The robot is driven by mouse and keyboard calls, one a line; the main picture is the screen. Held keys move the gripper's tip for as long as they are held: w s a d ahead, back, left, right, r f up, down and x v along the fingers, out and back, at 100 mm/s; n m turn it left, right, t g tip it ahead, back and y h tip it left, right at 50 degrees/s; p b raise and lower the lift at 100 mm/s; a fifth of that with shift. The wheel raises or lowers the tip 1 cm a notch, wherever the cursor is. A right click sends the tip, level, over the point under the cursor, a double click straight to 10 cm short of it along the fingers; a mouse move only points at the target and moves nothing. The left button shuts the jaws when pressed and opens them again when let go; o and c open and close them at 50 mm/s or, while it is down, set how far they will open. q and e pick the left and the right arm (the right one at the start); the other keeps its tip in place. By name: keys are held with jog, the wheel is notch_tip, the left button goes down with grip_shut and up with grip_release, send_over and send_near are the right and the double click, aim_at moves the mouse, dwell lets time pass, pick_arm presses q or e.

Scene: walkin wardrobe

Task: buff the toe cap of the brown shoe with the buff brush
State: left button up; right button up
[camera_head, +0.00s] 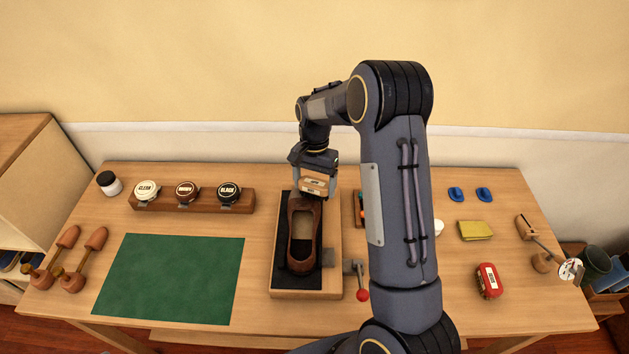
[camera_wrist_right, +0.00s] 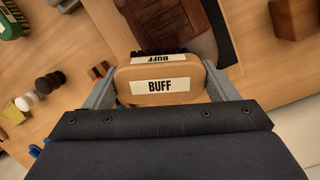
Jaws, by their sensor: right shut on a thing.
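The brown shoe (camera_head: 291,240) lies on a dark mat on a wooden stand (camera_head: 308,294) at the middle of the table. My right gripper (camera_head: 314,180) is at the far end of the shoe, shut on the buff brush (camera_head: 312,187). In the right wrist view the brush (camera_wrist_right: 160,101) has a tan wooden back labelled BUFF, between the two fingers, with dark bristles behind it. Part of the shoe (camera_wrist_right: 172,22) shows beyond it. The brush hides the far end of the shoe, and I cannot tell whether the bristles touch it. My left gripper is not in view.
A rack of labelled tins (camera_head: 188,198) and a green mat (camera_head: 171,279) are on the left. A red-knobbed lever (camera_head: 360,281) stands right of the stand. My right arm hides part of the table.

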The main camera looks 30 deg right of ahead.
aim_at(299, 197)
jog(key=shift+w+a+f, duration=0.1)
jog(key=shift+a, duration=0.7)
jog(key=shift+w+a+p, duration=0.15)
jog(key=shift+w+a, duration=0.15)
jog(key=shift+a, duration=0.25)
jog(key=shift+w+a+p, duration=0.15)
jog(key=shift+w+a, duration=0.15)
jog(key=shift+a, duration=0.25)
jog(key=shift+w+a, duration=0.6)
jog(key=shift+a, duration=0.35)
jog(key=shift+w+r+p, duration=0.15)
jog(key=shift+r+p, duration=0.1)
jog(key=shift+p, duration=0.05)
jog(key=shift+d, duration=0.2)
jog(key=shift+s+d+r, duration=0.1)
jog(key=shift+s+d, duration=0.3)
jog(key=shift+d, duration=0.3)
jog(key=shift+s+d+r, duration=0.1)
jog(key=shift+s+d, duration=0.3)
jog(key=shift+d, duration=0.25)
jog(key=shift+s+d+f, duration=0.1)
jog(key=shift+s+d, duration=0.3)
jog(key=shift+d, duration=0.25)
jog(key=shift+s+d+f, duration=0.1)
jog(key=shift+s+d, duration=0.25)
jog(key=shift+d, duration=0.25)
jog(key=shift+r, duration=0.15)
